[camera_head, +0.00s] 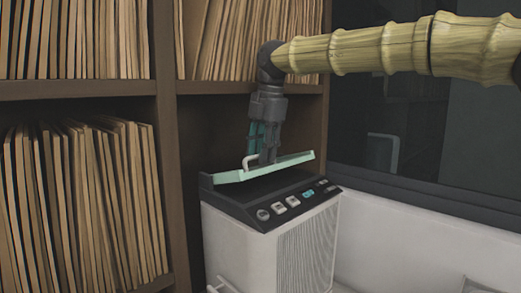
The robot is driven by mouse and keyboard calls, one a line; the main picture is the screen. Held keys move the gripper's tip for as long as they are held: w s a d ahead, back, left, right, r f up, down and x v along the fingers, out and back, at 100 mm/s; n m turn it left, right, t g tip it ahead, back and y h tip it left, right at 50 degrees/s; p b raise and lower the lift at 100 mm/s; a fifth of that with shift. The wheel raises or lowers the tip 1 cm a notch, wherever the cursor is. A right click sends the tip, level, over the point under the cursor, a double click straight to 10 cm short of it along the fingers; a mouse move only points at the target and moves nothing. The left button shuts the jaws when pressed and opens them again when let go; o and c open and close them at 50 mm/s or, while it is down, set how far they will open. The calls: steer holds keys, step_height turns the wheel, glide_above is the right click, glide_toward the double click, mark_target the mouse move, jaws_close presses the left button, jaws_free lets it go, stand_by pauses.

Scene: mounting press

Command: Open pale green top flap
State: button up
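The pale green top flap (288,162) sits raised and tilted above the dark top of the white mounting press (249,243). A gap shows between the flap and the dark top. A pale curved handle (247,162) stands at the flap's left part. My gripper (267,158) points down from above, with its fingertips at the flap, just right of the handle's visible end. The fingers overlap the flap and the handle's right part, so I cannot tell whether they touch, grip or hold anything.
A dark control panel (293,202) with several buttons and a knob runs along the press's front top edge. A brown shelf (168,140) full of folders stands behind and to the left. A dark window (420,135) is at the right, above a white wall.

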steer(key=shift+r, duration=0.1)
step_height(320, 180, up, 12)
steer(key=s+d, duration=0.1)
steer(key=shift+s+d, duration=0.3)
steer(key=shift+s, duration=0.1)
steer(key=shift+f, duration=0.2)
steer(key=shift+c, duration=0.5)
